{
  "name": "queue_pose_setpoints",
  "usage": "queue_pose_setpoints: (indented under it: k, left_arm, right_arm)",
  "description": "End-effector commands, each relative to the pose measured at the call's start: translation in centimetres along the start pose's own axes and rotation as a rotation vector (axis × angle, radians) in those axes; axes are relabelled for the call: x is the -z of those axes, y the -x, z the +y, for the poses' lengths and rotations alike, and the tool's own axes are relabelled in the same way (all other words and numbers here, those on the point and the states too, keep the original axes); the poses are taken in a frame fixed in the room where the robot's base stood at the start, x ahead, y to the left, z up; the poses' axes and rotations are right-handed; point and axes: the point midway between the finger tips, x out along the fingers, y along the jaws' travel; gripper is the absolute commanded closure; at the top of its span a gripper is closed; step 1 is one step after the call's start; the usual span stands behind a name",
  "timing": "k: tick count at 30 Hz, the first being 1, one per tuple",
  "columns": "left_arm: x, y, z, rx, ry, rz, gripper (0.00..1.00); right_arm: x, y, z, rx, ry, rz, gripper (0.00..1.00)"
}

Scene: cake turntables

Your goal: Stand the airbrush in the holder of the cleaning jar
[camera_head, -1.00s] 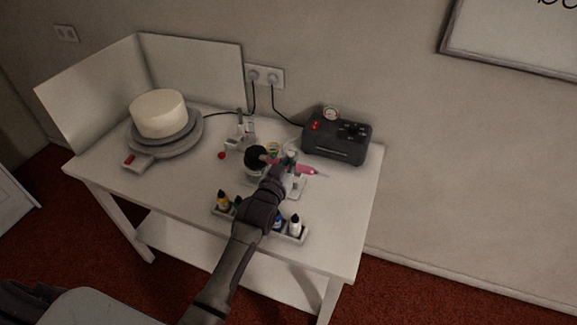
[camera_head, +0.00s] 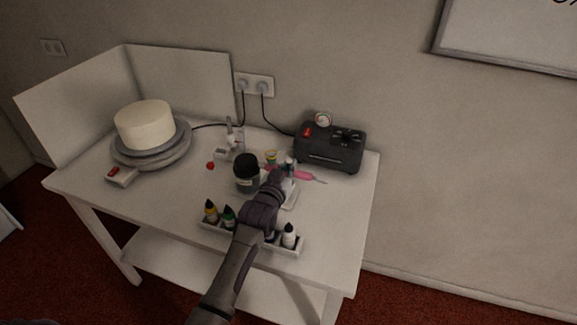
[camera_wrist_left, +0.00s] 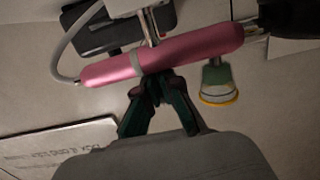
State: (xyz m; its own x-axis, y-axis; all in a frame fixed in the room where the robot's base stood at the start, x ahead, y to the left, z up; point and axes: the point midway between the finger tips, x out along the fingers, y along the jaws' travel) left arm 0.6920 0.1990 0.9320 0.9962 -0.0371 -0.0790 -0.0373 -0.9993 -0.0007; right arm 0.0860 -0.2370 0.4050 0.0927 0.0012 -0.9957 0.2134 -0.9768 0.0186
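The airbrush is a pink tube (camera_head: 307,176) with a thin pale tip at its right end, above the table's right half. In the left wrist view the pink body (camera_wrist_left: 190,47) lies across the fingertips. My left gripper (camera_head: 277,177) has its fingertips close together at the body's lower edge in the wrist view (camera_wrist_left: 160,82); it appears shut on the airbrush, though the contact is partly hidden. The dark cleaning jar (camera_head: 247,175) with a black top stands just left of the gripper; its holder opening cannot be made out. My right gripper is not in view.
A black compressor (camera_head: 331,150) stands at the back right. A rack of paint bottles (camera_head: 210,225) lies in front, partly behind my arm. A white cake (camera_head: 145,124) on a turntable is at left. A small cup with a yellow rim (camera_wrist_left: 218,82) is beside the airbrush.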

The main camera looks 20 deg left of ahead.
Motion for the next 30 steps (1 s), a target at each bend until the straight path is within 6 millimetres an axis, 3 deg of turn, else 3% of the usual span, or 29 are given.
queue_pose_setpoints:
  k: [30]
  left_arm:
    - [-0.90,-0.07,-0.01,0.000,-0.001,0.002,1.00]
  right_arm:
    - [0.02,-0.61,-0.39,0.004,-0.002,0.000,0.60]
